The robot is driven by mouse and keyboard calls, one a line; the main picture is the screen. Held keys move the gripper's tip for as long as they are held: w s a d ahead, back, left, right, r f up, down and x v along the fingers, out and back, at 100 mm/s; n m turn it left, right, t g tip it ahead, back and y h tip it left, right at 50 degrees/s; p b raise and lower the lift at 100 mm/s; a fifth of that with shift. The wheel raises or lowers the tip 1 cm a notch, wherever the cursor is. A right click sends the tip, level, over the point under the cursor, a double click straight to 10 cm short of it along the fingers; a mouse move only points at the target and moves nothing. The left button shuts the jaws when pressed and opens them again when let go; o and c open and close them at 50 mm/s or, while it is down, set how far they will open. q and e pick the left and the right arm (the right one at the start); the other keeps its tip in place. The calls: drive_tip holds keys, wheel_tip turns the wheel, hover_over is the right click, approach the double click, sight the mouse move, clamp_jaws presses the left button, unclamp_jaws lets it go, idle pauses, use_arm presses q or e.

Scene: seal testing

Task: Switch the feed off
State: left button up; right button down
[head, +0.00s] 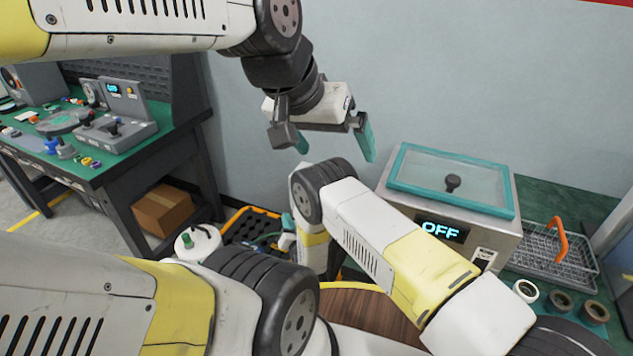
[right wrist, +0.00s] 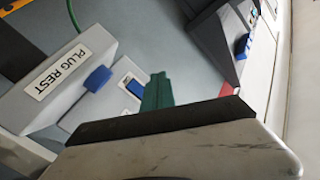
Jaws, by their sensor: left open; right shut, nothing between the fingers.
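In the right wrist view, the teal fingertips of my right gripper (right wrist: 157,92) are shut together with nothing between them. A small blue switch-like part (right wrist: 134,88) in a pale frame is just left of the fingertips; I cannot tell if they touch it. A grey box labelled PLUG REST (right wrist: 62,75) stands to the left, with a blue plug-like piece (right wrist: 98,78) at its edge. In the head view, my right gripper is low behind my right arm and mostly hidden. My left gripper (head: 335,142) is open and empty, in the air before the wall.
A glass-lidded machine (head: 452,195) with a lit OFF display (head: 441,229) stands at the right. A wire basket (head: 550,258) with an orange handle is beside it. A workbench (head: 85,140) with instruments is at the left. A black and orange crate (head: 250,226) is low in the middle.

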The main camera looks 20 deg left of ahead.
drive_tip(key=shift+w+d+r, duration=0.1)
drive_tip(key=shift+w+r, duration=0.05)
drive_tip(key=shift+w, duration=0.9)
drive_tip(key=shift+w+d+r, duration=0.1)
drive_tip(key=shift+w, duration=0.95)
drive_tip(key=shift+w+d+r, duration=0.1)
drive_tip(key=shift+w+r, duration=0.05)
drive_tip(key=shift+w, duration=0.9)
drive_tip(key=shift+w, duration=0.1)
drive_tip(key=shift+w, duration=0.3)
drive_tip(key=shift+w+r, duration=0.1)
drive_tip(key=shift+w, duration=0.25)
drive_tip(key=shift+s, duration=0.15)
drive_tip(key=shift+s, duration=0.6)
drive_tip(key=s, duration=0.5)
drive_tip(key=shift+a+f, duration=0.2)
drive_tip(key=shift+f, duration=0.2)
